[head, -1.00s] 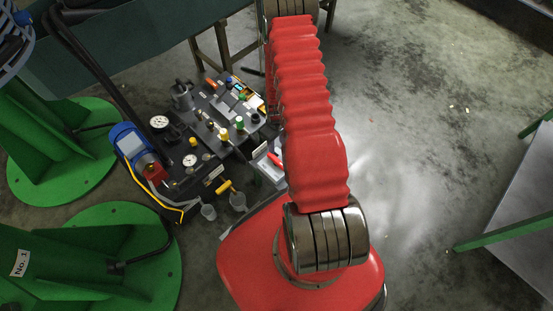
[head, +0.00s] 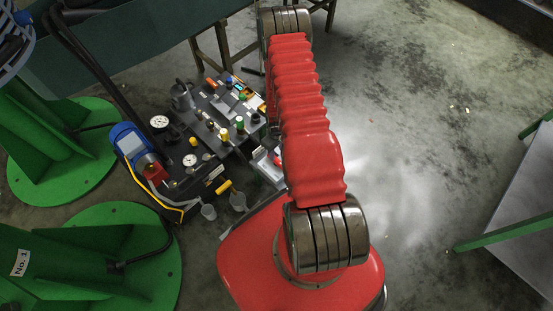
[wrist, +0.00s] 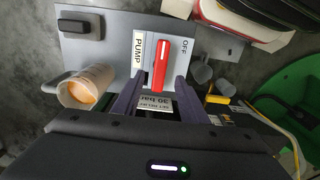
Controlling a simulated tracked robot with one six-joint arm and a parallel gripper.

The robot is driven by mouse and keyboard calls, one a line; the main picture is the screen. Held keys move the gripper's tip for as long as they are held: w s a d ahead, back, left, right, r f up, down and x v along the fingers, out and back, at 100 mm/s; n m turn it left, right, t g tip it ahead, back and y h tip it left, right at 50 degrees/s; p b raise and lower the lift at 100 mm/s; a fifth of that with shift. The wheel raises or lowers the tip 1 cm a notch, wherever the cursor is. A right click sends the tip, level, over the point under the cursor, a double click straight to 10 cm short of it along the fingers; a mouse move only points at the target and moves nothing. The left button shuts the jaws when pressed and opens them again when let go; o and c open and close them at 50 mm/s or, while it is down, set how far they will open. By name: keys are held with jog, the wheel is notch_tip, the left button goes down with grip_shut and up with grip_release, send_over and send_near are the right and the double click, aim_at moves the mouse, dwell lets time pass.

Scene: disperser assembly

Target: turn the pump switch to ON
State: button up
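The pump switch (wrist: 160,60) is a red lever on a light plate in the wrist view. A PUMP label (wrist: 138,48) lies to its left and the word OFF is to its upper right. The lever points along the picture's vertical, slightly tilted. My gripper (wrist: 157,84) is open, with one dark purple finger on each side of the lever's lower end. I cannot tell whether either finger touches it. In the head view my gripper is hidden and the switch cannot be made out.
A cup with orange contents (wrist: 88,88) stands left of the fingers. A dark block (wrist: 82,27) sits at the upper left. Small grey cups (wrist: 212,75) and a yellow-handled part are on the right. In the head view, the dark disperser (head: 215,125) carries gauges and valves.

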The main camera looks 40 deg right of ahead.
aim_at(277, 160)
jog(key=shift+f, duration=3.45)
grip_shut()
jog(key=shift+a, duration=0.1)
